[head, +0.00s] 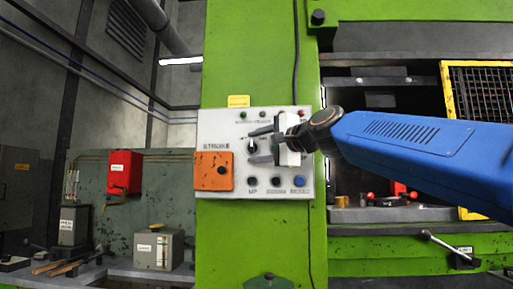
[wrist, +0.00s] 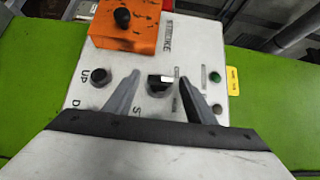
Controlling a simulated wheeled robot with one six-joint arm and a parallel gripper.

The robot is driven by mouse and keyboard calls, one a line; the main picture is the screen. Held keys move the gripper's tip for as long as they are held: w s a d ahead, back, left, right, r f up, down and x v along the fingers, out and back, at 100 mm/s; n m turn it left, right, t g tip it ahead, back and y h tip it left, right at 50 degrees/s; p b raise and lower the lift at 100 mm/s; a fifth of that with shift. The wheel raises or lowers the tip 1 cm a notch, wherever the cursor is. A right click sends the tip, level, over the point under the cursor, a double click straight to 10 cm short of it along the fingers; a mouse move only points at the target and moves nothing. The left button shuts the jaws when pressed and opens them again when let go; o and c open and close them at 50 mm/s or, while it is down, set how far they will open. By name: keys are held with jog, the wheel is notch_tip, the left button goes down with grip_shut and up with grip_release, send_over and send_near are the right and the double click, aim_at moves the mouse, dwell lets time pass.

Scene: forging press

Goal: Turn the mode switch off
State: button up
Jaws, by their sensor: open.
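The mode switch appears to be the black selector knob with a pale pointer (head: 252,146) on the white control panel (head: 228,122); its labels are too small to read. In the wrist view the knob (wrist: 160,82) sits between my two fingertips, its pale bar crosswise to the fingers. My gripper (head: 256,146) is open in front of the panel, one finger above and one below the knob. In the wrist view my gripper (wrist: 157,76) holds nothing. I cannot tell whether the fingers touch the knob. My gripper and wrist hide the panel's right part.
An orange box with a black button (head: 213,172) is left of the knob. Several buttons, including a blue one (head: 299,181), line the panel's bottom; a green lamp (wrist: 214,77) is at its top. The green press column (head: 220,240) bears the panel. A red box (head: 124,172) is far left.

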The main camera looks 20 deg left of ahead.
jog(key=c, duration=1)
jog(key=shift+c, duration=0.2)
jog(key=shift+a+n, duration=0.1)
jog(key=shift+n, duration=0.2)
jog(key=n+h, duration=0.1)
jog(key=n+g+h, duration=0.1)
jog(key=shift+a+r+h, duration=0.1)
jog(key=shift+r+h, duration=0.15)
jog(key=shift+h, duration=0.15)
jog(key=shift+r+n+g+h, duration=0.1)
jog(key=shift+n+g+h, duration=0.2)
jog(key=shift+n+h, duration=0.65)
jog(key=shift+a+n+h, duration=0.1)
jog(key=shift+n+h, duration=0.25)
jog(key=shift+h, duration=0.5)
